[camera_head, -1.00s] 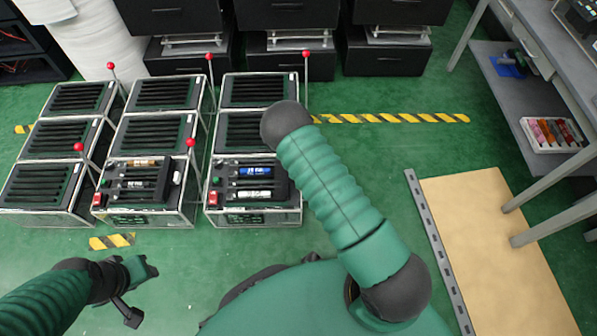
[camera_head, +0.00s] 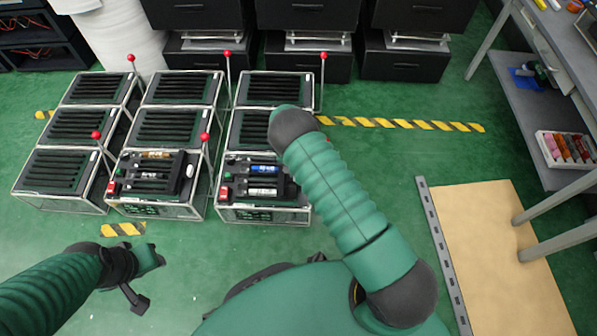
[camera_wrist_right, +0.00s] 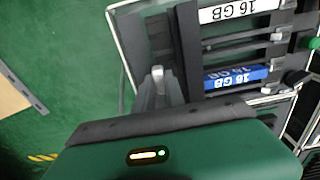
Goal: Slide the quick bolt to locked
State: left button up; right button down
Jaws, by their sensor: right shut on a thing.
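In the head view, the front right lever fixture (camera_head: 265,190) stands on the green floor, with a red button and blue and white labelled modules on its top. My right arm reaches over its right side and hides my right gripper there. In the right wrist view, my right gripper (camera_wrist_right: 157,95) is at the edge of this fixture, beside its dark rails, with its fingers closed around a small pale grey handle (camera_wrist_right: 157,73), apparently the quick bolt's. The rest of the bolt is hidden. My left gripper (camera_head: 150,262) is apart from the fixtures at lower left; its jaws are unclear.
Several similar fixtures with red-knobbed levers (camera_head: 205,137) stand close together to the left and behind. A tan board (camera_head: 495,250) lies on the floor at right, near a grey table (camera_head: 535,100). Free floor lies between fixture and board.

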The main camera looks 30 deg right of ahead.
jog(key=c, duration=1.4)
grip_release()
jog(key=shift+w+a, duration=0.15)
jog(key=shift+a, duration=0.15)
notch_tip(320, 180, up, 17)
jog(key=p, duration=0.8)
jog(key=shift+f, duration=0.1)
